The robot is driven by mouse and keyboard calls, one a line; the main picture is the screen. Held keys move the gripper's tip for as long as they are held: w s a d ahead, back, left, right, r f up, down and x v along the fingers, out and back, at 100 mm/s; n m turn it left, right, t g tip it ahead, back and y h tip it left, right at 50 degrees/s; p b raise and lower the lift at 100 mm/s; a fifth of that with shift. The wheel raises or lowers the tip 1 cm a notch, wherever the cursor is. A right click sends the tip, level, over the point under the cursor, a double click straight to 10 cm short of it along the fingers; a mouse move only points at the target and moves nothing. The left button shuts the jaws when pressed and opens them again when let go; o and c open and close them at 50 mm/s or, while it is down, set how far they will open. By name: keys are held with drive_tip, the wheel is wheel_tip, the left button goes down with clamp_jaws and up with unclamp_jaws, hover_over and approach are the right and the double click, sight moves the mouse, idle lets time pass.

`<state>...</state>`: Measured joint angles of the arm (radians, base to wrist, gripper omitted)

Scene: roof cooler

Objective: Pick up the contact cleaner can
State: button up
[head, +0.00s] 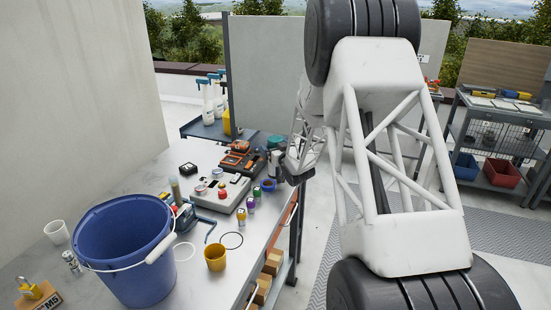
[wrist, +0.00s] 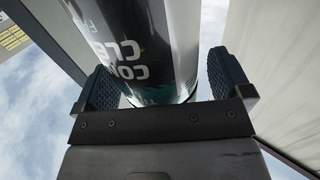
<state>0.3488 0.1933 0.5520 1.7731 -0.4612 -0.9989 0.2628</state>
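The contact cleaner can (wrist: 160,45) fills the upper middle of the wrist view. It has a white and dark body with a teal band at its near end and partly readable lettering; its far end is cut off by the frame. My gripper (wrist: 165,85) is open, with one dark ribbed pad on each side of the can. A narrow gap shows at the right pad; contact at the left pad cannot be told. In the head view my gripper (head: 297,172) is at the right edge of the workbench, and a grey-white can-like shape (head: 274,163) stands beside it.
The workbench (head: 215,262) holds a blue bucket (head: 120,245), a yellow cup (head: 215,258), a grey case (head: 226,196) and several small tools and coloured tapes near the can. White bottles (head: 207,100) stand on a cart behind. A shelf with bins (head: 502,172) is at far right.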

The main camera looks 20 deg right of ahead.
drive_tip(key=c, duration=1.1)
drive_tip(key=shift+o, duration=0.2)
drive_tip(key=shift+r, duration=0.15)
